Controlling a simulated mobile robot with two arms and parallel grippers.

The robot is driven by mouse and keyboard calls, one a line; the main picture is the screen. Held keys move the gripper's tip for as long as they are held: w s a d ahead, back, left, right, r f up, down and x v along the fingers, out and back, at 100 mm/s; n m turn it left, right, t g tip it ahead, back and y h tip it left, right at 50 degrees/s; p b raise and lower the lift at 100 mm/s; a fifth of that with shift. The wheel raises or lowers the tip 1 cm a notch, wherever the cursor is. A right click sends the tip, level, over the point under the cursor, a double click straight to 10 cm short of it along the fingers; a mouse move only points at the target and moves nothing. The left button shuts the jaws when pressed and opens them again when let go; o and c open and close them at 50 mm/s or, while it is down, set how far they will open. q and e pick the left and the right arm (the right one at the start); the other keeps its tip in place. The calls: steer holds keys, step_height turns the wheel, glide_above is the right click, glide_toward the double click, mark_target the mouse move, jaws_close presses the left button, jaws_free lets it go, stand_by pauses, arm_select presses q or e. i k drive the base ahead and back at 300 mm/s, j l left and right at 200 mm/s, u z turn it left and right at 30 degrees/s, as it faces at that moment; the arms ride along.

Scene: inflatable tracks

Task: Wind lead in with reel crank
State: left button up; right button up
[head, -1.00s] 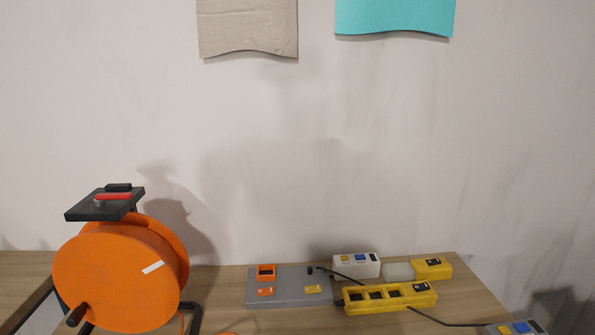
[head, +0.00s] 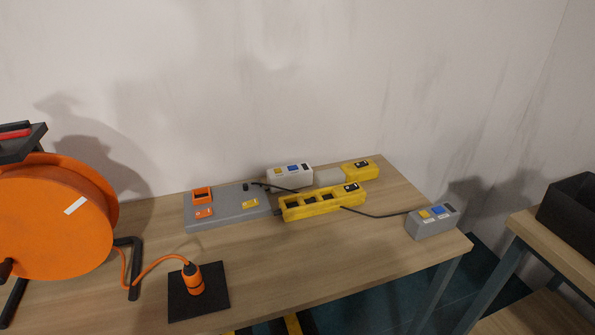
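The orange cable reel (head: 50,225) stands on the wooden table at the left edge of the head view, on a black frame. A white mark is on its face. Its crank knob (head: 6,268) is at the far left, partly cut off by the picture edge. The orange lead (head: 150,263) runs from the foot of the reel in a short curve to an orange and black connector (head: 194,280). The connector stands upright on a black square plate (head: 218,300). Neither of my grippers shows in the head view.
A grey board (head: 228,208) with orange and yellow sockets lies right of the reel. A yellow power strip (head: 322,202), a white box (head: 290,176) and a grey box (head: 432,222) stand further right. Bare tabletop (head: 330,245) lies in front. A black bin (head: 575,215) sits on another table.

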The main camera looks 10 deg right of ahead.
mark_target(58, 214)
steer(key=j, duration=0.5)
steer(key=k+j+z, duration=0.1)
steer(key=j, duration=0.4)
steer(key=k+j, duration=0.1)
steer(key=j, duration=0.35)
steer(key=j+z, duration=0.1)
steer(key=j, duration=0.4)
steer(key=k+j, duration=0.15)
steer(key=j, duration=0.35)
steer(key=k+j+z, duration=0.1)
steer(key=j, duration=0.35)
steer(key=k+j, duration=0.1)
steer(key=j, duration=0.4)
steer(key=z, duration=0.05)
